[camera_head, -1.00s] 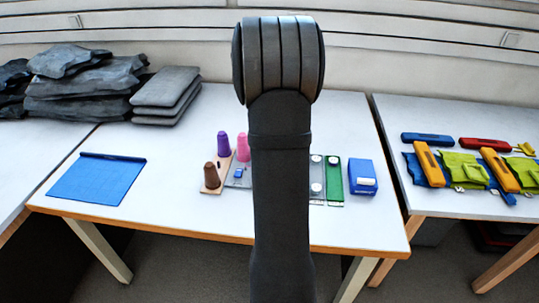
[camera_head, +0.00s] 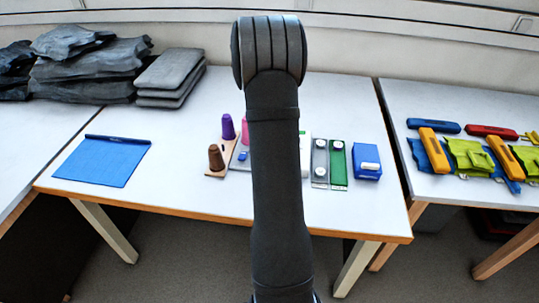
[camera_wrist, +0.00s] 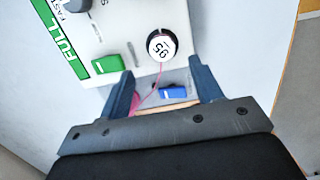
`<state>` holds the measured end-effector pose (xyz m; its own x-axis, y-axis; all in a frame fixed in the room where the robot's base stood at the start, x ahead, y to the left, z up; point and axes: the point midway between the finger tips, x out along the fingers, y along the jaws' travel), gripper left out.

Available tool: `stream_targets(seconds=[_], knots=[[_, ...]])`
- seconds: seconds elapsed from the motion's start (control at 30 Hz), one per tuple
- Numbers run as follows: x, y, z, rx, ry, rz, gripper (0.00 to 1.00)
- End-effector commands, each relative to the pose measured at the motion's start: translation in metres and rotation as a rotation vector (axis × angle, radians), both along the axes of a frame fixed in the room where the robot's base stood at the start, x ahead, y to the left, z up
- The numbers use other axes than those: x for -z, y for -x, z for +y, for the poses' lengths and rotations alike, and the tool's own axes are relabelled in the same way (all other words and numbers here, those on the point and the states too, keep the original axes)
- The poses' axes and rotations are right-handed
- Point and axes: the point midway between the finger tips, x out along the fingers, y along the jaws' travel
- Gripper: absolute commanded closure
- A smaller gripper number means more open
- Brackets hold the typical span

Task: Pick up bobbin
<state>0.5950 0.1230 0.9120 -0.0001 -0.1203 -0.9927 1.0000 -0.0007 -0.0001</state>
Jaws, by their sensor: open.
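In the wrist view, a round white disc marked 95 (camera_wrist: 161,45), with a dark rim, sits on a pale machine panel (camera_wrist: 120,25); it looks like the bobbin. A pink thread runs from it down toward a pink cone (camera_wrist: 134,103). My gripper (camera_wrist: 161,70) is open and empty, its two blue fingers either side of and just short of the disc. In the head view my arm hides the gripper, the disc and much of the machine. The pink cone (camera_head: 245,131) shows partly beside my arm.
The panel has a green switch (camera_wrist: 107,64), and a blue switch (camera_wrist: 172,92) lies between the fingers. Purple (camera_head: 228,127) and brown (camera_head: 216,157) cones stand left of my arm. Grey and green strips (camera_head: 337,165) and a blue box (camera_head: 367,161) stand right. The table's front is clear.

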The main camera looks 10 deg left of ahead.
Motion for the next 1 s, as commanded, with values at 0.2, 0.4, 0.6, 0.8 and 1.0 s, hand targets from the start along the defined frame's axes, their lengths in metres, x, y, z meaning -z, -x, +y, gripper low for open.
stream_targets(seconds=[0.2,0.4,0.6,0.8,1.0], knots=[[0.022,0.004,-0.007,0.000,0.001,0.003,0.41],[0.048,0.005,-0.011,-0.001,0.000,0.002,0.41],[0.052,0.004,-0.012,0.000,0.000,0.000,0.41],[0.052,0.004,-0.012,0.000,0.000,0.000,0.60],[0.052,0.004,-0.012,0.000,0.000,0.000,0.88]])
